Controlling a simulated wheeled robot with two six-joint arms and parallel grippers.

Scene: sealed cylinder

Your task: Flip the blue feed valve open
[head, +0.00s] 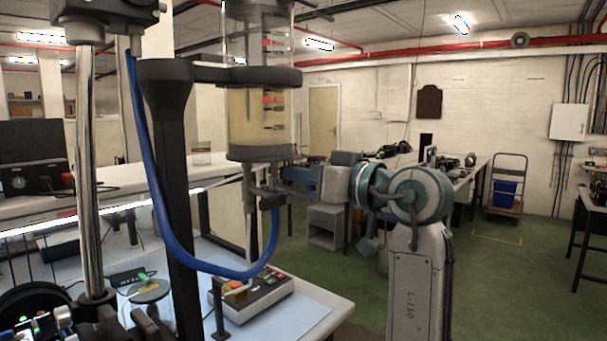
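A clear upright cylinder (258,112) with pale yellow contents is held by a dark ring on a black post (172,190). Below its base is a small metal fitting with a dark handle (272,201). A blue hose (190,258) curves down from the upper left and up to this fitting. I cannot tell for sure which part is the blue feed valve or how its handle is set. My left gripper (146,319) appears to be low at the left, below and apart from the fitting; its fingers are dark and unclear. My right gripper is not in view.
A control box (258,302) with coloured buttons lies on the pale bench (322,306) below the cylinder. A chrome pole (90,170) stands at left. A grey and teal arm machine marked L-150 (412,285) stands at right. Green floor (500,290) is open beyond.

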